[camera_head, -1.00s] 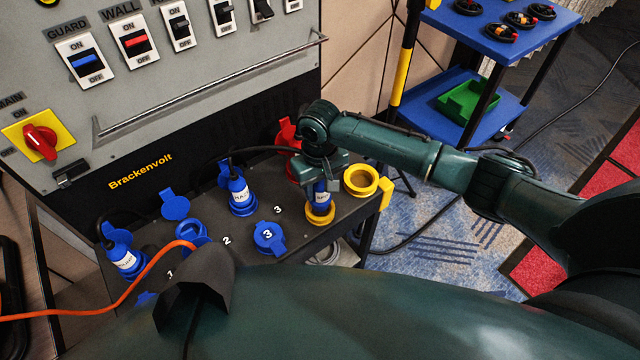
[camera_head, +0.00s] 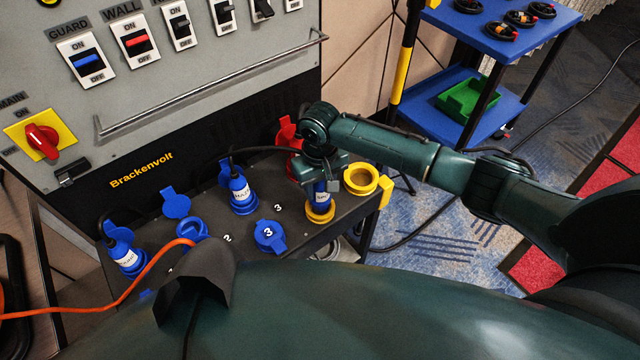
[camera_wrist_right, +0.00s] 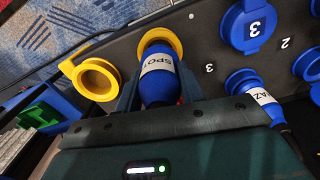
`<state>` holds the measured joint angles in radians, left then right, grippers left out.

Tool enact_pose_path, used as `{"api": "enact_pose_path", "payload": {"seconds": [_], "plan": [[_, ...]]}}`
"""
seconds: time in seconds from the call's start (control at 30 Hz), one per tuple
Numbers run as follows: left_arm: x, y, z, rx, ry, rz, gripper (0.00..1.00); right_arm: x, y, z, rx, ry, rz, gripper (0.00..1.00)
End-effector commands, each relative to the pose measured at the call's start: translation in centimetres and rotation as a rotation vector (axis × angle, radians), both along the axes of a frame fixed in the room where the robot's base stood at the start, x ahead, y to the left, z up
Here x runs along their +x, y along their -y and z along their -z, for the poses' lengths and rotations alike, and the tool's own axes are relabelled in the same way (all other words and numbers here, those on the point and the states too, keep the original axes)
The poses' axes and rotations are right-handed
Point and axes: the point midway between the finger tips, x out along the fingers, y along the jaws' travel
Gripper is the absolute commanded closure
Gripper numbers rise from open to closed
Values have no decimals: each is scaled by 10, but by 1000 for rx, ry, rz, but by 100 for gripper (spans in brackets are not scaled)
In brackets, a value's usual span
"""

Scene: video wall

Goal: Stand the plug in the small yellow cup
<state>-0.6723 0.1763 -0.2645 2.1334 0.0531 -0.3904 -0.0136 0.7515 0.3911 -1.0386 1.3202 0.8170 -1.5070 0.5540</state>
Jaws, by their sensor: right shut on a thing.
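The blue plug (camera_head: 321,204) has a white label, which reads SPOT in the right wrist view (camera_wrist_right: 160,82). It stands roughly upright with its lower end at the small yellow cup (camera_head: 320,218), whose rim also shows in the right wrist view (camera_wrist_right: 160,36). How deep the plug sits in it is hidden. My right gripper (camera_head: 322,182) is shut on the plug from above; its fingers are partly hidden. A second, wider yellow cup (camera_head: 376,183) is open and empty just right of the plug. My left gripper is not in view.
The dark shelf (camera_head: 300,240) also carries blue plugs (camera_head: 240,195), blue lidded sockets (camera_head: 270,236) and a red connector (camera_head: 287,133) close behind my gripper. The grey switch panel (camera_head: 220,80) rises behind. An orange cable (camera_head: 100,306) crosses at left.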

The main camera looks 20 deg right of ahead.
Motion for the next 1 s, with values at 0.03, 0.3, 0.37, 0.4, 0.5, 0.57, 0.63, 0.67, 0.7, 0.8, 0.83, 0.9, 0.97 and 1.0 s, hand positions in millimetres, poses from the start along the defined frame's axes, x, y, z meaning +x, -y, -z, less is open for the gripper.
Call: {"api": "enact_pose_path", "payload": {"seconds": [0.03,0.3,0.37,0.4,0.5,0.57,0.63,0.67,0.7,0.8,0.83,0.9,0.97,1.0], "plan": [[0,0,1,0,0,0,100,0,0,1,1,0,0,89],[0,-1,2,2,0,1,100,0,0,6,1,1,0,89],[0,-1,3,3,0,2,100,0,0,7,1,0,0,89],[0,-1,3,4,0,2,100,0,0,8,1,0,0,89],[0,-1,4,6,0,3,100,0,0,10,1,0,1,89],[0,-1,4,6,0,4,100,0,0,11,1,0,1,89],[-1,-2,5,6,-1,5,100,0,0,12,1,0,1,89],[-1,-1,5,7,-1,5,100,0,0,13,1,0,1,89],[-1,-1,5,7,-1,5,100,0,0,13,1,0,1,89],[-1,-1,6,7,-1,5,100,0,0,15,1,0,1,89],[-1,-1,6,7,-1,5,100,0,0,16,0,0,1,89],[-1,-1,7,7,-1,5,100,0,0,17,0,0,0,89],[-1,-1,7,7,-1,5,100,0,0,18,0,0,0,89],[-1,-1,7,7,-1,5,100,0,0,19,0,0,0,89]]}}
